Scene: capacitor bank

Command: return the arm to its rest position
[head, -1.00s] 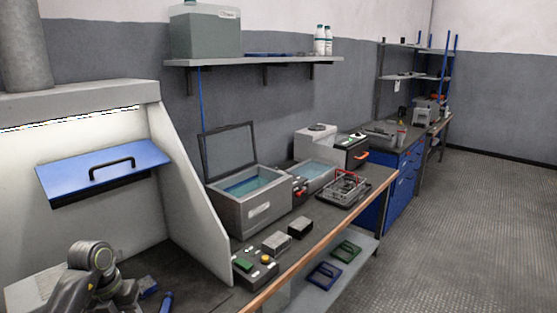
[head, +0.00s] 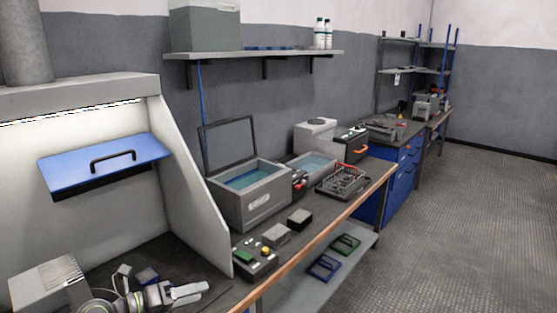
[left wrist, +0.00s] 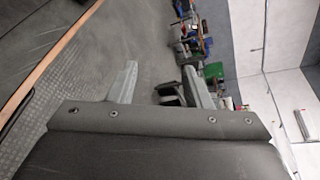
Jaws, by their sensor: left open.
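My left gripper (head: 194,293) is at the lower left of the head view, above the dark worktop by the hood. Its two pale fingers point right and stand apart, with nothing seen between them. In the left wrist view the gripper (left wrist: 162,88) shows its fingers spread with a clear gap. My right gripper is in neither view.
The hood's side panel (head: 187,185) rises close behind the left gripper. A control box (head: 256,262) with buttons, small grey blocks and an open-lidded bath (head: 250,205) stand along the bench to the right. The floor (head: 440,220) beyond is clear.

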